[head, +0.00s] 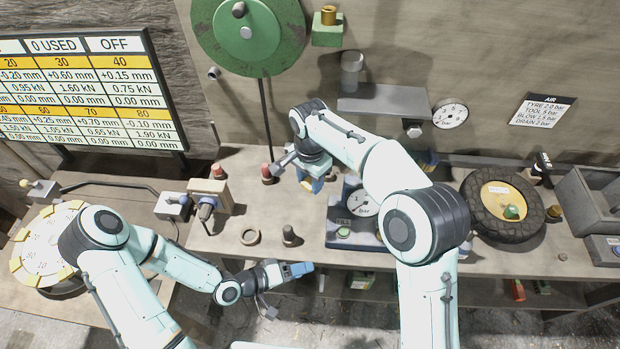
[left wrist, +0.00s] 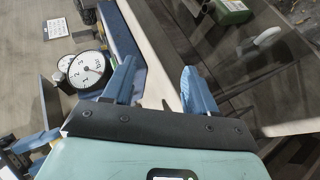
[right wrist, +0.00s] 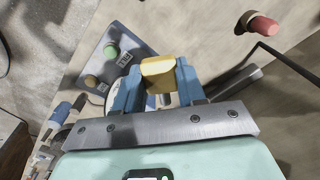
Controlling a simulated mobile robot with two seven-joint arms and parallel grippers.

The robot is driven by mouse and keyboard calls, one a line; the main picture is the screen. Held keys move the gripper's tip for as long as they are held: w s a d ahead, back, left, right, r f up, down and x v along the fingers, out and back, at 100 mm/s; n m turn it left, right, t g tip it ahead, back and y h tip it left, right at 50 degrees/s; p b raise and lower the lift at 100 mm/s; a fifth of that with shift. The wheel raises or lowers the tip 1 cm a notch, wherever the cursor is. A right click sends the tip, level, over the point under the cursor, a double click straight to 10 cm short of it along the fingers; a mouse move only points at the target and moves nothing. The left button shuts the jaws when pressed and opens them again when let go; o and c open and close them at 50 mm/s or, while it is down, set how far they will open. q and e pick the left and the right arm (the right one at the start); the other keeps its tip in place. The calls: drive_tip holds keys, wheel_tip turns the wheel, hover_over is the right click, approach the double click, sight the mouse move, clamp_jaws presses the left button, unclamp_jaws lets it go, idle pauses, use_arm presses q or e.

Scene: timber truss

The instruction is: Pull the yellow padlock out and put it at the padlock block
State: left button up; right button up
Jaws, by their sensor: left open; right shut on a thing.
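The yellow padlock (right wrist: 158,70) is between the blue fingers of my right gripper (right wrist: 155,88), which is shut on it. In the head view my right gripper (head: 313,180) is over the bench, left of the gauge box, with a bit of the yellow padlock (head: 306,186) at its fingertips. Whether it touches the bench is unclear. My left gripper (head: 300,269) is open and empty in front of the bench's front edge; its spread fingers also show in the left wrist view (left wrist: 155,85). I cannot tell which thing is the padlock block.
A gauge box (head: 345,238) stands on the bench right of my right gripper. A wooden block (head: 208,189), a ring (head: 250,236) and a dark peg (head: 289,236) are to the left. A tyre (head: 480,205) lies at the right.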

use_arm(q)
drive_tip(key=s+a+f+g+y, duration=0.3)
drive_tip(key=s+f, duration=0.2)
drive_tip(key=f, duration=0.2)
drive_tip(key=s+a+f+g+y, duration=0.3)
drive_tip(key=s+f+y, duration=0.1)
drive_tip(key=f, duration=0.2)
drive_tip(key=shift+s+f+n, duration=0.3)
drive_tip(key=shift+s+f, duration=0.05)
